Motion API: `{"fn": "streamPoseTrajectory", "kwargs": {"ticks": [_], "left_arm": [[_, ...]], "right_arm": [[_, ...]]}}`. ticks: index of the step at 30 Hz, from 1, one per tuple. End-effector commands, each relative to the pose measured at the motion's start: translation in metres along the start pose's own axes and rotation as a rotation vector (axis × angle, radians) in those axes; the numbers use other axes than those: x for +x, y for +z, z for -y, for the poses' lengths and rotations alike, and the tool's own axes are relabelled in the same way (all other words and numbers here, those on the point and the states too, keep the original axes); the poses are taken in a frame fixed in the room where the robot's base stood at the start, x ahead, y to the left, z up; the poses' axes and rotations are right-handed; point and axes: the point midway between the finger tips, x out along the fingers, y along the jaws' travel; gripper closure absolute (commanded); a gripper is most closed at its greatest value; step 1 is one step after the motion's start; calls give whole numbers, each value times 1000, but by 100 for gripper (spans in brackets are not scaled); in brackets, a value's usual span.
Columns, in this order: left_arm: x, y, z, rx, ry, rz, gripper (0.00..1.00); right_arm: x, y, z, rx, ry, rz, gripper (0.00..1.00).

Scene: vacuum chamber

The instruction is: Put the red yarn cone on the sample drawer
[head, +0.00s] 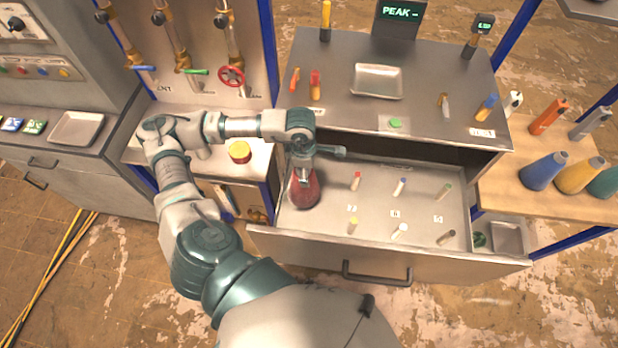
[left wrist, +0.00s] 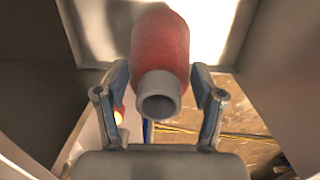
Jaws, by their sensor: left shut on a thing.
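The red yarn cone (head: 305,191) is upright at the left end of the open sample drawer (head: 322,226), over its floor. I cannot tell whether its base touches the floor. My left gripper (head: 303,168) is above the drawer, shut on the cone near its narrow top. In the left wrist view the red cone (left wrist: 161,45) with its grey tip sits between the two fingers of the left gripper (left wrist: 160,83). The gripper hides part of the cone's top in the head view. My right gripper is not in view.
The steel counter (head: 330,75) above holds a tray (head: 378,81) and tools. The drawer's front left is clear.

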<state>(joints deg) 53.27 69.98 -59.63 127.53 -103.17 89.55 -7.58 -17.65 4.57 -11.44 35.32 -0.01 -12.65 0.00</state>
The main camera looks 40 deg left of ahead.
Motion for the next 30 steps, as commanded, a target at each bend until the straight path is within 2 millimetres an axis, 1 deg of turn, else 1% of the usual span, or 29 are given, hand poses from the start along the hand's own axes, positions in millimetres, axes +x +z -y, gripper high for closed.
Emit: {"fn": "streamPoseTrajectory", "kwargs": {"ticks": [5, 9, 11, 20, 21, 24, 30], "left_arm": [[14, 2, 0, 1, 0, 0, 100], [34, 0, 1, 0, 0, -2, 100], [41, 0, 1, 0, 0, -2, 100], [45, -2, 0, 0, 2, 1, 100], [46, -3, 0, 0, 0, 0, 29], [45, -2, 0, 1, 0, 0, 7], [45, -2, 0, 1, 0, 0, 7]], "right_arm": [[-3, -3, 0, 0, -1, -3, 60], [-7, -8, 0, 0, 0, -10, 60], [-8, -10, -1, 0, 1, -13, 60], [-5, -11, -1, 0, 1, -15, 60], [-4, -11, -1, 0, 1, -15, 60], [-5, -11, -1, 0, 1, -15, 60], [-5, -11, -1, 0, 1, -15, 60]]}}
